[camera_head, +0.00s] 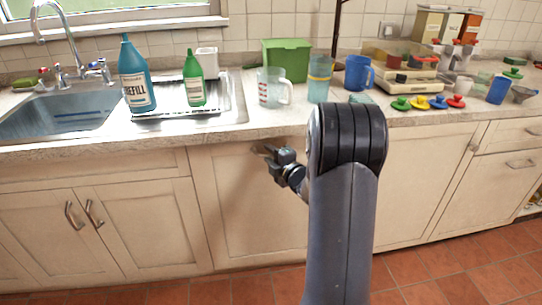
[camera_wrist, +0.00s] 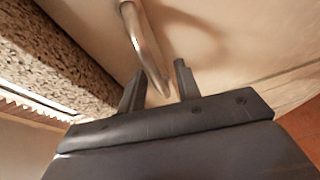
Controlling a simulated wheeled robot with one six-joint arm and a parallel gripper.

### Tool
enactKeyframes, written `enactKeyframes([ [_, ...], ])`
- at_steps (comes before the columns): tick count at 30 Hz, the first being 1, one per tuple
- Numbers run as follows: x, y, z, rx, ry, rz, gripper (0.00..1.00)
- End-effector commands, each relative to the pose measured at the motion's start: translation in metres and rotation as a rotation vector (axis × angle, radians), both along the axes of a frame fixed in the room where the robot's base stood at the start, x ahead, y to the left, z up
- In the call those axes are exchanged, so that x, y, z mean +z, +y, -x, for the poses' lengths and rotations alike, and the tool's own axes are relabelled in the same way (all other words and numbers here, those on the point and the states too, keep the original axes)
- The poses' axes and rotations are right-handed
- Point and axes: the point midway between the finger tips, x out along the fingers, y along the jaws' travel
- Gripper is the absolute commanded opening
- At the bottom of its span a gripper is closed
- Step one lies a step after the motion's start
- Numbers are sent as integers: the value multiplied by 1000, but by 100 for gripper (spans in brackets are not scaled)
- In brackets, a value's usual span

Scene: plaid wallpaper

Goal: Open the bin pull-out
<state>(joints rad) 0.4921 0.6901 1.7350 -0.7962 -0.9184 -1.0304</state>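The bin pull-out is probably the tall cream front panel (camera_head: 240,205) under the counter, in front of my gripper. It looks closed, flush with the fronts beside it. Its curved metal handle (camera_wrist: 145,42) shows large in the wrist view; in the head view my gripper mostly hides it. My gripper (camera_head: 270,155) is at the top of the panel, just below the counter edge. In the wrist view, its two dark fingers (camera_wrist: 159,72) are apart, and the handle's lower end lies between them. I see gaps beside the handle; contact with a finger cannot be told.
The stone counter edge (camera_head: 110,150) overhangs closely above my gripper. A double-door cabinet (camera_head: 90,225) with two handles is at the left. Bottles, cups and boxes stand on the counter. The tiled floor (camera_head: 420,275) in front of the cabinets looks clear.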

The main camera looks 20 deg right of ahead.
Motion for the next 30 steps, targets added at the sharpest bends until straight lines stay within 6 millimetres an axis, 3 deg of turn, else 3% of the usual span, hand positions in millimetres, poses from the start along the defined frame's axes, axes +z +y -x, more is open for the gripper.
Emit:
enactKeyframes([
  [6, 0, 0, 0, 0, 0, 0, 32],
  [18, 0, 0, 0, -1, 0, 0, 0],
  [30, 0, 0, 0, 0, 1, 0, 0],
])
